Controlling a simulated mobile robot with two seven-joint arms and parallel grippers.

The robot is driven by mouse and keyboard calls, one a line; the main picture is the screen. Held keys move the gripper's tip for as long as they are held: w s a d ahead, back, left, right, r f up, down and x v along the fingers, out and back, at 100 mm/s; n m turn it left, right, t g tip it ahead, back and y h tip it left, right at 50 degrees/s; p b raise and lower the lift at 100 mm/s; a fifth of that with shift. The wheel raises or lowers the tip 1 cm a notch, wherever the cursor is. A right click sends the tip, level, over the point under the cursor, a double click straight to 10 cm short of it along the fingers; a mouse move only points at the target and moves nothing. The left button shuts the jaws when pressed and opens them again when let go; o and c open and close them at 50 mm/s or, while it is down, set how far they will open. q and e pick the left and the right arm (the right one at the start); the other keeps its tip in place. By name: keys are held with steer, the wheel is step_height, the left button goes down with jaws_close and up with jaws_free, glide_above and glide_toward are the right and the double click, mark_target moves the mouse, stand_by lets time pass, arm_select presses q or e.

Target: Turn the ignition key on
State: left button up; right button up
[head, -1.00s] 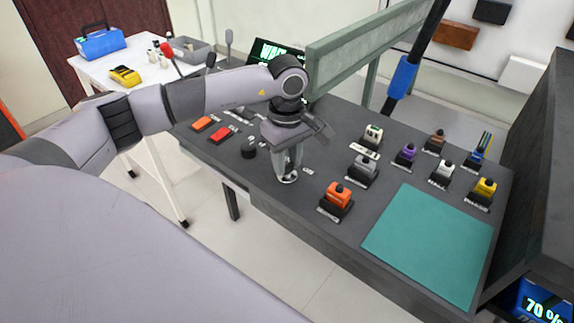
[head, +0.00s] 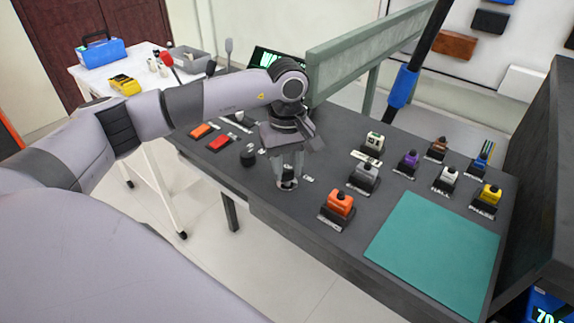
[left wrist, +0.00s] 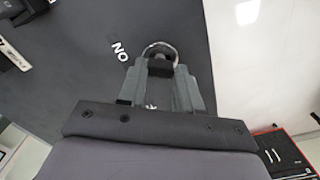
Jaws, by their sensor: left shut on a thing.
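My left gripper (head: 287,181) points down at the dark console top and is shut on the ignition key. In the left wrist view, the gripper (left wrist: 160,75) has its two fingers on either side of the key's dark head (left wrist: 159,68). A metal ring (left wrist: 158,45) shows just beyond the fingertips. The key's shaft and the lock are hidden by the gripper. A white ON label (left wrist: 120,51) lies on the console to the left of the key, and a small label (head: 308,179) shows beside the gripper in the head view. My right gripper is not in view.
A black knob (head: 248,156) and red and orange switches (head: 219,143) are left of the gripper. An orange block (head: 339,203) and several other coloured connectors stand to the right. A teal mat (head: 432,250) lies at the right front. A green rail (head: 370,42) rises behind.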

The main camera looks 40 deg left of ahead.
mark_target(287, 171)
arm_select(q)
steer(key=o, duration=1.1)
steer(key=shift+r, duration=0.1)
steer(key=shift+c, duration=0.2)
step_height(287, 171, up, 7)
steer(key=shift+r, duration=0.1)
